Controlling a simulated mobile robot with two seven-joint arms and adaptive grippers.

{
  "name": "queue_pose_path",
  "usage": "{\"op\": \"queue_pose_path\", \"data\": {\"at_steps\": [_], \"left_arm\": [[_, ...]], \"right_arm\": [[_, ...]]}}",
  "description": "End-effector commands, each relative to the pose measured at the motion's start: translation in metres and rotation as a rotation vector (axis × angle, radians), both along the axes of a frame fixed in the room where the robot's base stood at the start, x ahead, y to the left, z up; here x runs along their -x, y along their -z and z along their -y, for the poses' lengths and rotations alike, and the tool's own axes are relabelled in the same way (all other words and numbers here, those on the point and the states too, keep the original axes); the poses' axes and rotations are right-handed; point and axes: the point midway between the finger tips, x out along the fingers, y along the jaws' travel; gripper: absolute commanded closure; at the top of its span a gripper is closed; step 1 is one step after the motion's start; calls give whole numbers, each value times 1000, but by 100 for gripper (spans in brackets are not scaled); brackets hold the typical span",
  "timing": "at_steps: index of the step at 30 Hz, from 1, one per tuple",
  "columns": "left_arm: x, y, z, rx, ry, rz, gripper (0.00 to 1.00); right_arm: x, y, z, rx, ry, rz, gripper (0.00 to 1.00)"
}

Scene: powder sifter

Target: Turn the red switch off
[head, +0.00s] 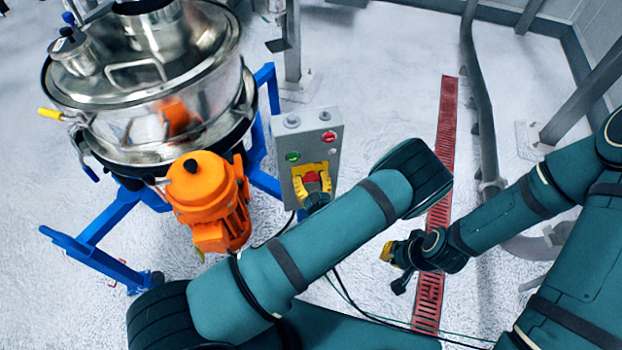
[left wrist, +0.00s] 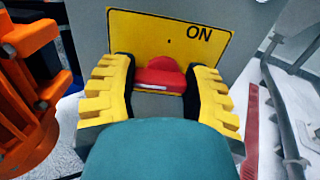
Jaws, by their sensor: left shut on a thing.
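The red switch (head: 311,177) sits on a yellow plate (head: 325,167) on the front of a grey control box (head: 318,136). In the left wrist view the red switch (left wrist: 161,76) shows between my yellow fingers, below the word ON on the yellow plate (left wrist: 215,50). My left gripper (head: 312,184) is at the plate with its fingers on both sides of the switch, shut on it. The lower part of the switch is hidden by my gripper. My right gripper (head: 388,251) hangs over the floor to the right, away from the box; its fingers are too small to judge.
A steel sifter (head: 150,85) on a blue frame (head: 95,240) stands left of the box. An orange motor (head: 208,195) is close to the box's left side. A red floor grate (head: 447,120) and grey pipes (head: 478,80) lie to the right.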

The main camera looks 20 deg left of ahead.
Motion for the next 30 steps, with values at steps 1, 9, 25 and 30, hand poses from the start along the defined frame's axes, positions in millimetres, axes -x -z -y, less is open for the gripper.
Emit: {"op": "queue_pose_path", "data": {"at_steps": [1, 9, 25, 30], "left_arm": [[0, 0, 0, 1, 0, 0, 85], [0, 0, 0, 1, 0, -1, 17], [22, 0, 14, -2, 4, -4, 17], [53, 0, 31, -2, 3, -3, 17]], "right_arm": [[0, 0, 0, 0, 0, 0, 100], [0, 0, 0, 0, 0, 0, 100], [0, 0, 0, 0, 0, 0, 100], [0, 0, 0, 0, 0, 0, 100]]}}
